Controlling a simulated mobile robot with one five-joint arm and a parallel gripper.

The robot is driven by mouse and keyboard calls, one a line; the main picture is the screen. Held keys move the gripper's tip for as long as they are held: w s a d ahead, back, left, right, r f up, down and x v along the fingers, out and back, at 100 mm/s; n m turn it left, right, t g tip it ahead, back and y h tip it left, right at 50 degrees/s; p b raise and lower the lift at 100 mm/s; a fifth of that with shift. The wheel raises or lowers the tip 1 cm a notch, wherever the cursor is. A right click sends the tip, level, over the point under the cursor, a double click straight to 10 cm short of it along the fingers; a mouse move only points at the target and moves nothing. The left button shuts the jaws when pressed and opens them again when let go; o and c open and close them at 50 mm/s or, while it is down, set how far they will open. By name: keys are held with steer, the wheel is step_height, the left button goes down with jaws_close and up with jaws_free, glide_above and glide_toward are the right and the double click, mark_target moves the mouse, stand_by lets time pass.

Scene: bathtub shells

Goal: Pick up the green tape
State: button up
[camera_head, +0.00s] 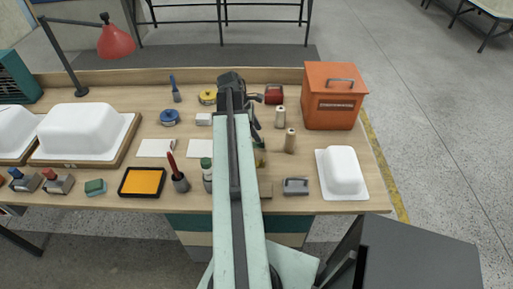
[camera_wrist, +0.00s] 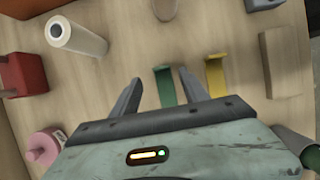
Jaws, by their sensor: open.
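A small green bent, strip-like piece (camera_wrist: 165,88) lies on the table in the wrist view; it is the green thing nearest my jaws, and I cannot make out a tape roll shape. My gripper (camera_wrist: 159,77) is open and empty. Its two fingers show on either side of the green piece, with the right finger close to it; their height above it is unclear. A similar yellow piece (camera_wrist: 216,76) lies just right of the right finger. In the head view my arm covers most of this area, and only a bit of green shows beside it.
An orange box (camera_head: 333,97) and a white shell (camera_head: 342,170) stand at right. A blue roll (camera_head: 170,117) and yellow roll (camera_head: 208,97) lie left.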

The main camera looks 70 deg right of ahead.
mark_target(261, 145)
steer(key=shift+f, duration=0.15)
steer(key=b+x, duration=0.5)
steer(key=shift+a+f, duration=0.1)
steer(key=shift+f, duration=0.1)
steer(key=shift+r, duration=0.2)
steer(key=c, duration=1.1)
